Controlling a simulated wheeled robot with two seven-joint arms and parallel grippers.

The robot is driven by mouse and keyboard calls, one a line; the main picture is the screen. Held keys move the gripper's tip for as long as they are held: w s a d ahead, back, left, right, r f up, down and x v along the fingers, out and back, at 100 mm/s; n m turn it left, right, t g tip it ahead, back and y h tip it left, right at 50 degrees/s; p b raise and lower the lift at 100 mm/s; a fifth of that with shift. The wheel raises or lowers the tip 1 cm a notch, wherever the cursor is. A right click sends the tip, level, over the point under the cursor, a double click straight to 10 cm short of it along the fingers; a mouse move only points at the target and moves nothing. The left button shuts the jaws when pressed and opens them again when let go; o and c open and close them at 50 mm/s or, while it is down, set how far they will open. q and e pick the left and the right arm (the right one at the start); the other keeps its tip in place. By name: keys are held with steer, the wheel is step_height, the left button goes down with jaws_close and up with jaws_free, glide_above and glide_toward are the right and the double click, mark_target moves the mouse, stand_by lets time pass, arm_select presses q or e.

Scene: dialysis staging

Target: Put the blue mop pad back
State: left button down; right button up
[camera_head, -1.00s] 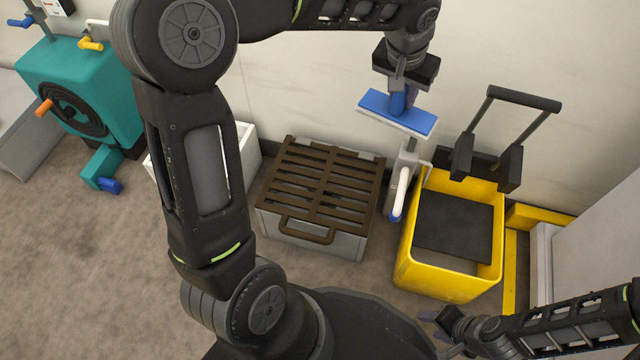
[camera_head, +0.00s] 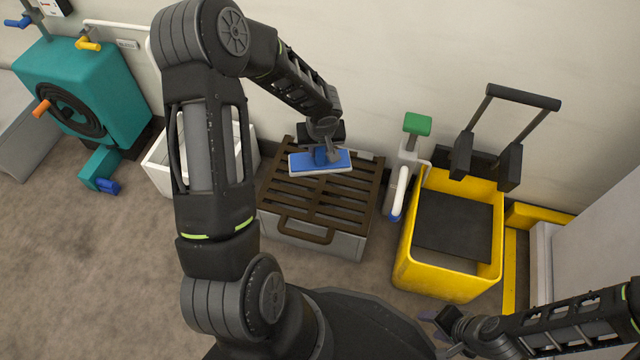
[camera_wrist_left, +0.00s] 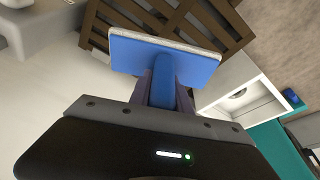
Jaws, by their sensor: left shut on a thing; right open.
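The blue mop pad (camera_head: 335,160) has a flat blue top with a pale underside. It is in the middle of the head view, in front of the back part of the brown slatted grate. My left gripper (camera_head: 322,152) is shut on the pad's blue grip. In the left wrist view the pad (camera_wrist_left: 190,62) is held out beyond the fingers (camera_wrist_left: 165,88), with the grate behind it. I cannot tell the exact gap between pad and grate. My right gripper (camera_head: 440,322) is open and empty at the lower right, partly cut off from clear view by its dark arm.
The brown grate (camera_head: 318,236) covers a grey box. A white bin (camera_head: 160,165) stands left of it, partly behind my left arm. A green-topped stand (camera_head: 417,124) and a yellow mop bucket (camera_head: 440,281) are at right. A teal hose unit (camera_head: 110,75) is far left.

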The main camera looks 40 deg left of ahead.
mark_target(320, 163)
arm_select(q)
steer(key=shift+f+b, duration=1.3)
steer(key=shift+f, duration=1.8)
step_height(320, 163, down, 4)
steer(key=shift+r+b, duration=0.1)
steer(key=shift+b, duration=0.75)
steer(key=c, duration=1.2)
jaws_free()
